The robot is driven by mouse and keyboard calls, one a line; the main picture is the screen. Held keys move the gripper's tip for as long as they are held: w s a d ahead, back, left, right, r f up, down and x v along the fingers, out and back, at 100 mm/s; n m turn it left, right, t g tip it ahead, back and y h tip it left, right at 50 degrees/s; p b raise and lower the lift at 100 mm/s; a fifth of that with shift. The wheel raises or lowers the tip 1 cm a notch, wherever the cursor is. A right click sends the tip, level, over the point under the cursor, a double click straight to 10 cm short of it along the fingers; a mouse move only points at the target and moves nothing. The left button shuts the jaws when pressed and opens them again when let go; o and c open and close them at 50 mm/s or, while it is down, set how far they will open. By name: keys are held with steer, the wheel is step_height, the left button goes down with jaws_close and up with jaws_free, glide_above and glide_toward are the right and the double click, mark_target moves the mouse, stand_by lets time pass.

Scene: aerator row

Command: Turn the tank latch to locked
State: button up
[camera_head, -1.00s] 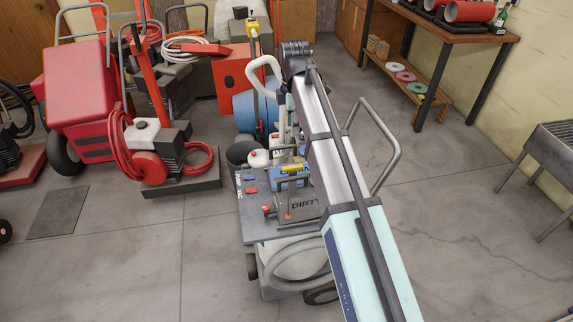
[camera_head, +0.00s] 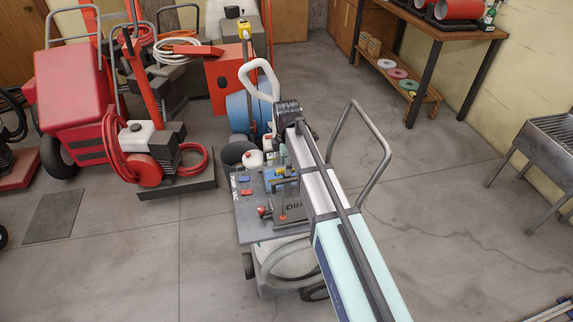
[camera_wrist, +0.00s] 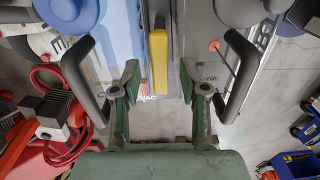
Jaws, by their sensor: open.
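In the wrist view, a yellow bar (camera_wrist: 158,60), which looks like the tank latch handle, lies lengthwise beyond my fingertips. My green gripper (camera_wrist: 159,82) is open and empty, with one finger on each side of the bar's line. I cannot tell the depth gap, and no contact shows. My arm stands over the cart's right side and hides part of the tank. Whether the latch is locked cannot be read.
A red-knobbed fitting (camera_head: 264,212) and a white bottle (camera_head: 252,158) are close to the tank. A grey tube handle (camera_head: 380,145) rises right of my arm. A hose machine (camera_head: 150,155) stands left; a workbench (camera_head: 440,30) is at the back right. Floor between is clear.

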steer(key=shift+f, duration=0.4)
jaws_close()
